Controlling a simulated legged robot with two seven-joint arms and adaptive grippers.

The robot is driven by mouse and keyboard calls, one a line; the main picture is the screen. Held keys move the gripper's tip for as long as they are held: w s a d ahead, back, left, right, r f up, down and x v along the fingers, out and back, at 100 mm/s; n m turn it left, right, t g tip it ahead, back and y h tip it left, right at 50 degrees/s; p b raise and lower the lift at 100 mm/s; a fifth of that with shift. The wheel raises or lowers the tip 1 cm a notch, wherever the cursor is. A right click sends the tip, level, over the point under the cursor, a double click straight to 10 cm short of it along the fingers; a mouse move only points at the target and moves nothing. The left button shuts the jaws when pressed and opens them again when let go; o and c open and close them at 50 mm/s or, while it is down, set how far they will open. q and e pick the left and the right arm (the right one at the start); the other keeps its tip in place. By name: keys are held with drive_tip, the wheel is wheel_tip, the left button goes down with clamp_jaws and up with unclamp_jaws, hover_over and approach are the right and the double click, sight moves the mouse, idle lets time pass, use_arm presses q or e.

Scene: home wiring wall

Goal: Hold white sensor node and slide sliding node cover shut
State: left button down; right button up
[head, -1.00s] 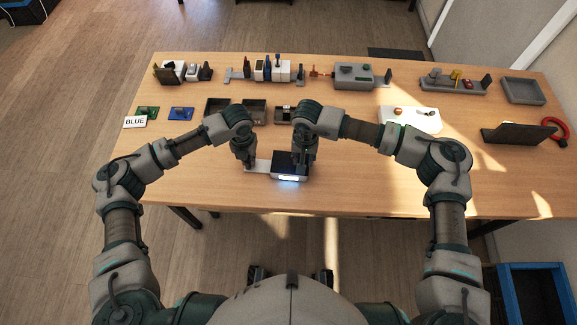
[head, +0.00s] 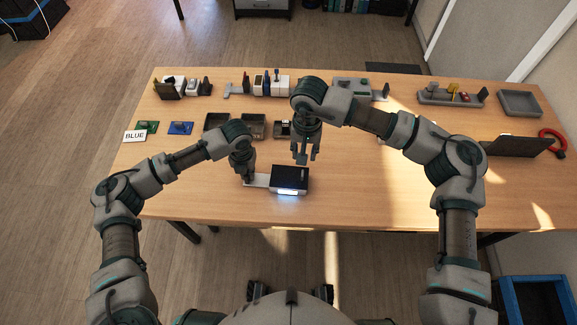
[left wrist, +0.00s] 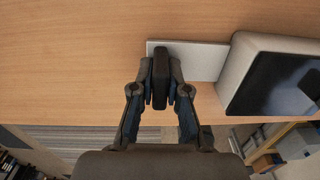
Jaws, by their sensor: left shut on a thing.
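The white sensor node (head: 289,190) stands near the table's front edge, with a lit strip on its front. A dark panel, which looks like the sliding node cover (head: 286,175), lies over its top; a small upright tab shows at its right. A pale plate (left wrist: 205,58) reaches out from the node's left side. My left gripper (head: 247,178) is shut on a dark upright grip (left wrist: 161,75) on that plate; it also shows in the left wrist view (left wrist: 161,85). My right gripper (head: 305,158) is open and empty above and behind the node, apart from it.
More fixtures line the back edge. A dark upright panel (head: 515,147) and a red ring (head: 553,138) are at right. The front right table is clear.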

use_arm(q)
drive_tip(key=c, duration=1.1)
unclamp_jaws()
